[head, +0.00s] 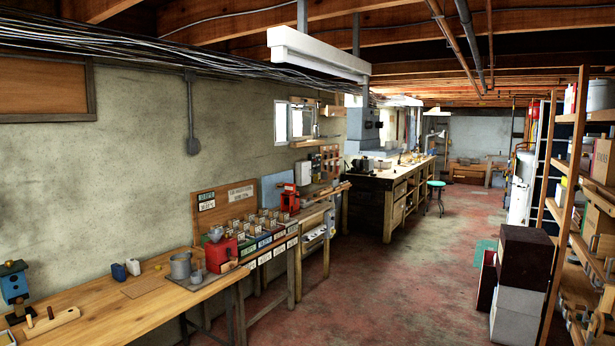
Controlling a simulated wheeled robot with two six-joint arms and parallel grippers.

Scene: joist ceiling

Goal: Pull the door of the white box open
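A tall white object (519,200) stands farther back along the right side, partly hidden by the shelf. A small pale object (7,338) is cut off at the bottom left corner; I cannot tell what it is. Neither of my grippers is in view.
A wooden workbench (110,310) runs along the left wall, with a blue birdhouse (13,284), a metal pot (180,266) and a red machine (221,254). A wooden shelf (563,150) stands at the right. The red floor (390,285) between them is clear.

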